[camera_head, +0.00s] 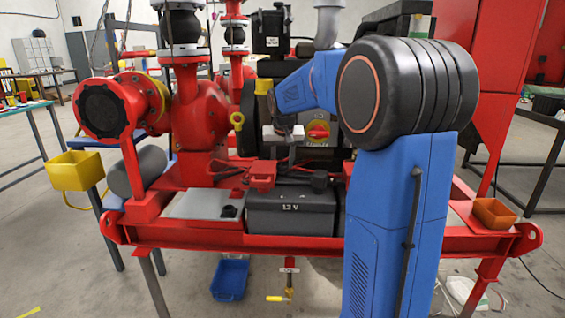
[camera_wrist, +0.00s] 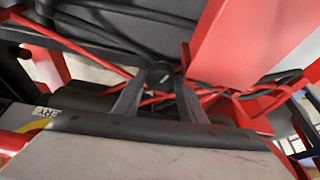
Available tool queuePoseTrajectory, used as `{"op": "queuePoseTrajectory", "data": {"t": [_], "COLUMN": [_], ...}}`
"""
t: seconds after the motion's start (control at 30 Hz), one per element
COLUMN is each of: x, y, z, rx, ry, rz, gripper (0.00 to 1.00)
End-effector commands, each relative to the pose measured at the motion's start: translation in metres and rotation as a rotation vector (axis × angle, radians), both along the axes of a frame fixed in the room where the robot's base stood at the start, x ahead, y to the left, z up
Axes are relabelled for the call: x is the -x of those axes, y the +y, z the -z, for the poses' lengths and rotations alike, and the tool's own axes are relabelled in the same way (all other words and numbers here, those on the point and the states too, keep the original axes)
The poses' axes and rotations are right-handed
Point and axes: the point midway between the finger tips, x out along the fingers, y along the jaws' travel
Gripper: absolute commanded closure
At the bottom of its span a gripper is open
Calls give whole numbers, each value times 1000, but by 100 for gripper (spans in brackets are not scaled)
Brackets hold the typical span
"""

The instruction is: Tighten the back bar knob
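In the wrist view, a small dark round knob (camera_wrist: 160,74) shows between the tips of my gripper (camera_wrist: 162,84). The two grey fingers are apart, one on each side of the knob. The gap to the knob looks very small, and I cannot tell whether they press on it. In the head view, my gripper (camera_head: 290,134) is behind the black 12 V battery (camera_head: 290,212), its fingers hardly visible. Another small dark knob-like part (camera_head: 320,183) shows above the battery. I cannot make out the back knob in the head view.
Red pump piping (camera_head: 195,110) stands left of my gripper. A red and yellow switch (camera_head: 318,131) is close on its right. A red clamp-like part (camera_head: 262,175) lies above the battery's left side. An orange tray (camera_head: 494,213) sits at the skid's right end.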

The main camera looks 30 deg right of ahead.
Motion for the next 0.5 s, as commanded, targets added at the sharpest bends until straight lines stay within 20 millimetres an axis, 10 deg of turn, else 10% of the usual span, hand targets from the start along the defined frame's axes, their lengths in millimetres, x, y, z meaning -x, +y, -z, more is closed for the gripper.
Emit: {"op": "queuePoseTrajectory", "data": {"t": [0.5], "x": [3], "y": [2], "z": [-10], "rx": [1], "ry": [-3], "rz": [1], "gripper": [46]}}
